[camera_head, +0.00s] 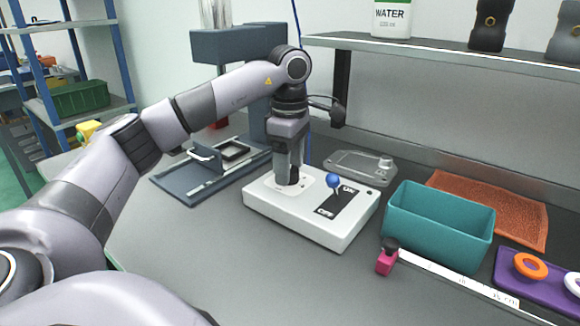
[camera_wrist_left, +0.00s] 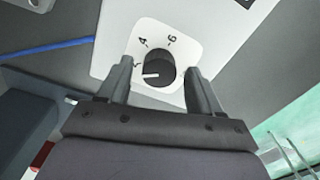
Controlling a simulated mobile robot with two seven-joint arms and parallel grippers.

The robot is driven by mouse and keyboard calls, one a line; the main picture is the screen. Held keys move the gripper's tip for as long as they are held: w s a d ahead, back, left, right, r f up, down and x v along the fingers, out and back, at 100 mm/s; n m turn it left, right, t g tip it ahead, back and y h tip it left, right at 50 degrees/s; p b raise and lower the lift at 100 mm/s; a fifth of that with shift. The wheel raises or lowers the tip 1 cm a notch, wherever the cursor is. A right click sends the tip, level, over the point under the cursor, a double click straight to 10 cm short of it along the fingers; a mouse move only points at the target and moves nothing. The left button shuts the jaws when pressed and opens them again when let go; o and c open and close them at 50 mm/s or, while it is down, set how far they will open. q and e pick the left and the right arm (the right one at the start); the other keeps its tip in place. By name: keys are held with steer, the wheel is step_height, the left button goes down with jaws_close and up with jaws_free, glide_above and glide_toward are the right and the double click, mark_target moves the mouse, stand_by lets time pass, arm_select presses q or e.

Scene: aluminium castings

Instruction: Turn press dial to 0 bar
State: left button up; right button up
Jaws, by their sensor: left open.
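The white control box (camera_head: 330,222) sits on the grey bench and carries a blue-knobbed lever (camera_head: 333,181) by the ON and OFF marks. The press dial (camera_wrist_left: 158,70) is a dark round knob with a white pointer line, on a white plate (camera_wrist_left: 187,47) with the numbers 4 and 6 showing. The pointer aims left in the left wrist view; the 0 mark is hidden. My left gripper (camera_head: 288,180) points down over the dial. Its fingers (camera_wrist_left: 158,83) are open, one on each side of the knob; I cannot tell whether they touch it. My right gripper is out of view.
A teal bin (camera_head: 440,226) stands right of the box, with a pink-ended ruler (camera_head: 450,280) in front. A grey press fixture (camera_head: 205,175) lies to the left and a grey casting (camera_head: 360,167) behind. A shelf (camera_head: 440,58) overhangs the back right.

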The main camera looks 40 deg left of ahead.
arm_select(q)
steer(key=shift+f, duration=0.2)
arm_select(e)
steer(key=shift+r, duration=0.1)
arm_select(q)
steer(key=c, duration=1.1)
steer(key=shift+o, duration=0.2)
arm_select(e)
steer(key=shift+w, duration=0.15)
